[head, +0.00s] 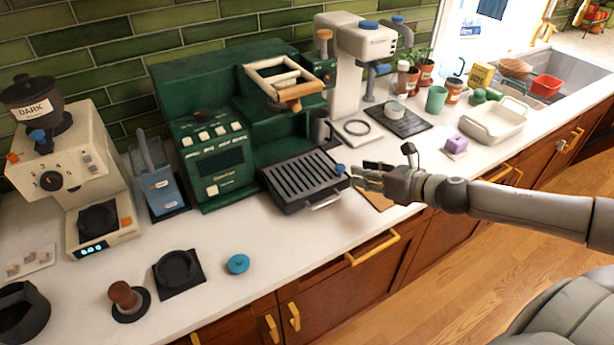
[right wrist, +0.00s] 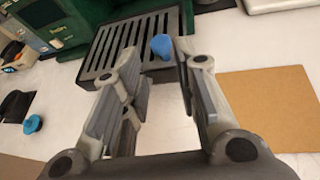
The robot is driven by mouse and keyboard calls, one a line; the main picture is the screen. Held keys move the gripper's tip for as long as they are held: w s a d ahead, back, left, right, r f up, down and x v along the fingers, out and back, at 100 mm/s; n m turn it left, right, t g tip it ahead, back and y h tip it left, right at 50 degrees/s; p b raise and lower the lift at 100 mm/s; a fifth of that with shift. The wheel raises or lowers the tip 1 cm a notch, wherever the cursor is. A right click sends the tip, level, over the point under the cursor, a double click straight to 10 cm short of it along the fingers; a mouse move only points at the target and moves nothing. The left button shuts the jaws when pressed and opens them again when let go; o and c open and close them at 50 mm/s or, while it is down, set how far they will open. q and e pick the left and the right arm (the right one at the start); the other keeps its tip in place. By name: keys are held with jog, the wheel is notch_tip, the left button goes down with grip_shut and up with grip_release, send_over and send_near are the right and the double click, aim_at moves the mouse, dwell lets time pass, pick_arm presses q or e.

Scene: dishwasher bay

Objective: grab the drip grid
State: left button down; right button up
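The drip grid (head: 305,178) is a dark slotted plate on the tray at the foot of the green coffee machine (head: 215,130). A small blue knob (head: 340,169) stands at its right end. In the right wrist view the drip grid (right wrist: 120,50) lies beyond the fingers, and the blue knob (right wrist: 161,46) shows between the fingertips. My right gripper (head: 358,174) comes in from the right beside the knob; its fingers (right wrist: 157,62) are apart with nothing held. I cannot tell whether a finger touches the knob. My left gripper is not in view.
A brown mat (head: 377,198) lies under my right gripper. A white grinder (head: 357,45), a green cup (head: 436,99) and a white tray (head: 492,124) stand farther right. The counter before the machine is mostly clear.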

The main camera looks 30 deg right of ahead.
aim_at(343, 167)
jog(key=shift+p+x, duration=0.4)
jog(key=shift+x, duration=0.85)
jog(key=shift+w, duration=0.1)
jog(key=shift+w+a+r+p, duration=0.1)
jog(key=shift+w+a+p, duration=0.05)
jog(key=shift+w+p, duration=0.35)
jog(key=p+x, duration=0.2)
jog(key=x, duration=0.1)
jog(key=shift+w, duration=0.15)
jog(key=shift+w+a+f, duration=0.1)
jog(key=shift+w+f, duration=0.25)
jog(key=shift+f, duration=0.05)
grip_shut()
